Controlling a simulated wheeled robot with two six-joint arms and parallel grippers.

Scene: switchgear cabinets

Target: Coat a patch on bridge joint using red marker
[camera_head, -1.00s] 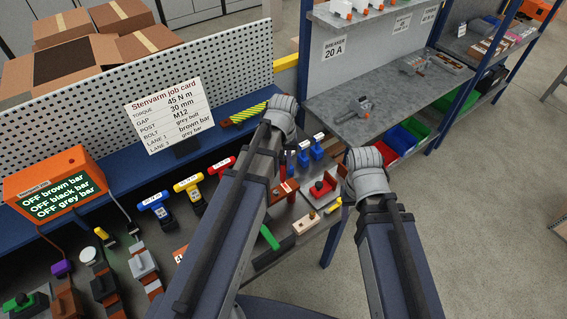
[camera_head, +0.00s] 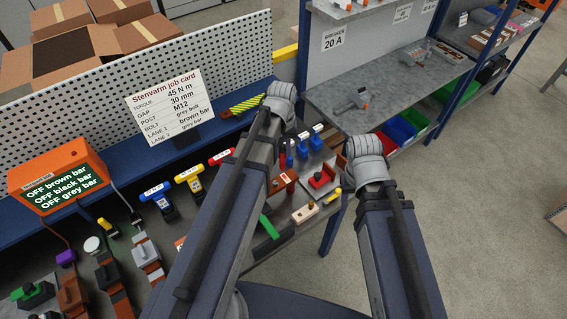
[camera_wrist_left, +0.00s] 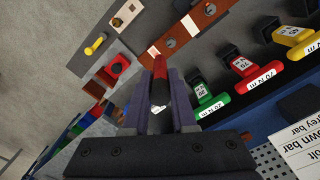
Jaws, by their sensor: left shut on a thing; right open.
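My left gripper (camera_wrist_left: 160,100) is shut on a red marker (camera_wrist_left: 158,68) in the left wrist view. The marker shows a red end, a dark body and a pale spot between the fingers. Beyond it lies a brown bar (camera_wrist_left: 220,10) with a pale rectangle and round spots; I cannot tell for sure whether this is the bridge joint. The marker's tip overlaps the near end of the bar in the picture; contact cannot be told. In the head view a brown piece (camera_head: 284,182) shows beside my left arm, which hides its gripper. My right gripper is hidden too.
Blue, yellow and red T-handled tools (camera_head: 188,183) stand along the bench. A red block (camera_head: 321,179) and a pale block (camera_head: 305,214) lie right of my left arm. The job card (camera_head: 165,105) and orange display (camera_head: 58,175) stand behind. A shelf (camera_head: 385,90) stands right.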

